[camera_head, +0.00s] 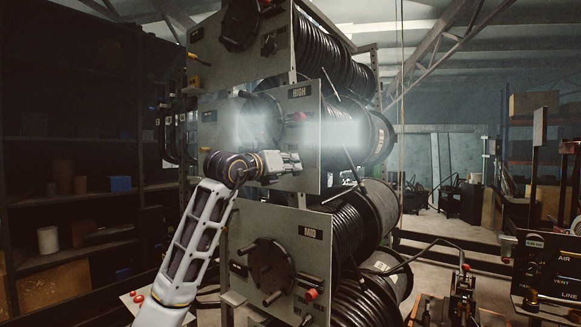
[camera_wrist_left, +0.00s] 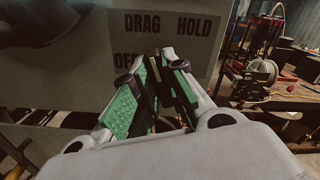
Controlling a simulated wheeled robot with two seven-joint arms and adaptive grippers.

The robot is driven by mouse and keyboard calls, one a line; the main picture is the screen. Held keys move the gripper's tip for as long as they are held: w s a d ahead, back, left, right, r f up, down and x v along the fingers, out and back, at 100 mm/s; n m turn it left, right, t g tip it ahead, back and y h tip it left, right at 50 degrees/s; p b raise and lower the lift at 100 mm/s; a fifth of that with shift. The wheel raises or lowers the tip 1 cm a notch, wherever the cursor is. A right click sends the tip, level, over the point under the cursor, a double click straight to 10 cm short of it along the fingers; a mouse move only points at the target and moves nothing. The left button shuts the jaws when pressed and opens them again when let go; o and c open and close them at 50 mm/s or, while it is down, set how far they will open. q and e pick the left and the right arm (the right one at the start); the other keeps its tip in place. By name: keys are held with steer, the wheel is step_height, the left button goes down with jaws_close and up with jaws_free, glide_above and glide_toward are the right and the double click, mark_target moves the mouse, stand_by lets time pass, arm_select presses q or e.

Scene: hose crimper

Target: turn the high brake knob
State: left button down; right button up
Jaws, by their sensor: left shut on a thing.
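The high reel's grey panel (camera_head: 305,180) carries a HIGH label near its top corner. My left gripper (camera_head: 290,162) is at the lower part of this panel, its fingers pointing right. In the left wrist view the green-padded fingers of the gripper (camera_wrist_left: 158,82) are close together, just in front of a label plate (camera_wrist_left: 195,30) reading DRAG and HOLD, with OFF partly covered. They are shut on the small dark brake knob (camera_wrist_left: 153,58), mostly hidden between them. In the head view the gripper hides the knob. My right gripper is out of view.
A bright hazy glare crosses the high reel. Dark shelves (camera_head: 70,150) stand left; a workbench (camera_wrist_left: 290,97) shows at right.

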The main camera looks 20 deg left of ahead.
arm_select(q)
steer(key=shift+f+n, duration=0.1)
steer(key=shift+n, duration=0.9)
steer(key=c, duration=1.5)
jaws_free()
steer(key=shift+c, duration=0.2)
steer(key=shift+o, duration=0.4)
steer(key=shift+s+a, duration=0.1)
steer(key=shift+s, duration=0.05)
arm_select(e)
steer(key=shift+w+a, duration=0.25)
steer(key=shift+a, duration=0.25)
arm_select(q)
steer(key=v, duration=1.1)
steer(key=shift+s, duration=0.35)
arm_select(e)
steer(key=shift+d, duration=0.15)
